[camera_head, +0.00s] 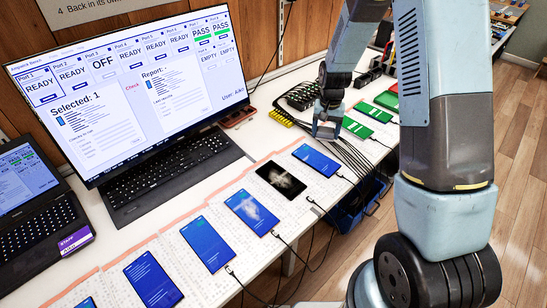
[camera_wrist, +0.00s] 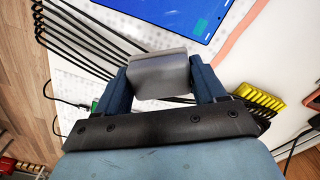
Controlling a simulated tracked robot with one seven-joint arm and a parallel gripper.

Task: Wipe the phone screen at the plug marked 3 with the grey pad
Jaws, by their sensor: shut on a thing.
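My gripper (camera_head: 326,126) hangs over the bench's far part, past the row of phones. In the wrist view my gripper (camera_wrist: 160,82) is shut on the grey pad (camera_wrist: 158,70), which sits between the two fingers. One phone has a black screen with a pale smudge (camera_head: 281,181). The blue phone nearer the front (camera_head: 251,213) also has a pale smudge. A clean blue phone (camera_head: 317,159) lies nearest my gripper. I cannot read any plug mark, so I cannot tell which phone is at plug 3. The pad is apart from the phones.
The monitor (camera_head: 130,85) shows Port 3 as OFF. A keyboard (camera_head: 170,175), a laptop (camera_head: 35,205) and more blue phones (camera_head: 153,280) are on the bench. Black cables (camera_head: 345,155) run by my gripper from a yellow-ended hub (camera_head: 280,117). Green-screened phones (camera_head: 374,112) lie beyond.

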